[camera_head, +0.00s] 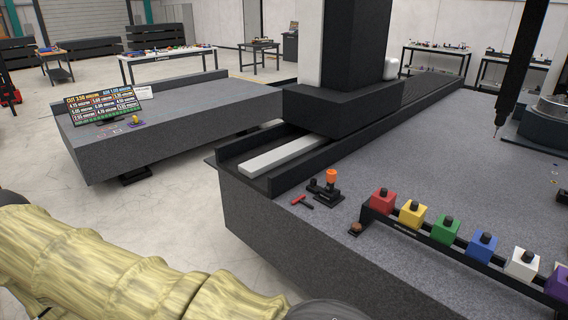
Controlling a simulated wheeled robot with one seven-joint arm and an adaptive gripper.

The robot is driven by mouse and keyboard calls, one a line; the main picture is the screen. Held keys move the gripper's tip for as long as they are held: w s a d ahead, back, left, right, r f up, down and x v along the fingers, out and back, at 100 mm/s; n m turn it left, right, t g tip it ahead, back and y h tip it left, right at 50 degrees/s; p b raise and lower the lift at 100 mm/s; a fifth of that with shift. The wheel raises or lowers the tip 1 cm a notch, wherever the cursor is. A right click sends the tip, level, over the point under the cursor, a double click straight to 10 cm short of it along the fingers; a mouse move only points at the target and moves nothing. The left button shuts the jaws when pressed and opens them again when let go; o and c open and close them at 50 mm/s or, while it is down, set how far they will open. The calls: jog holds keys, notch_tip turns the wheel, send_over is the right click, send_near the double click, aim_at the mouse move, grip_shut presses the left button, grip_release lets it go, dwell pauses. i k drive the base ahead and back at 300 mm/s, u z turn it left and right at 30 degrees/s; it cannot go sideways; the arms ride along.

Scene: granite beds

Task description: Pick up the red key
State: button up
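A small red T-shaped piece, which looks like the red key (302,201), lies flat on the near left corner of the right granite bed (310,235). A small black fixture with an orange-red top (331,177) stands just to its right, close beside it. My pale yellow, wood-patterned arm crosses the lower left of the picture, in front of the bed. A dark rounded part shows at the bottom edge by the arm's end. My gripper is not in view, so its fingers cannot be seen.
A black rail with coloured blocks, red (382,199) at its left end, runs along the bed's front edge. A brown round knob (356,228) sits near it. A dark column (350,60) rises behind. A second granite bed with a sign (104,105) stands left, across a floor gap.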

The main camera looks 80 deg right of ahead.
aim_at(299, 199)
jog(key=z, duration=0.6)
jog(key=i, duration=1.2)
jog(key=z, duration=1.1)
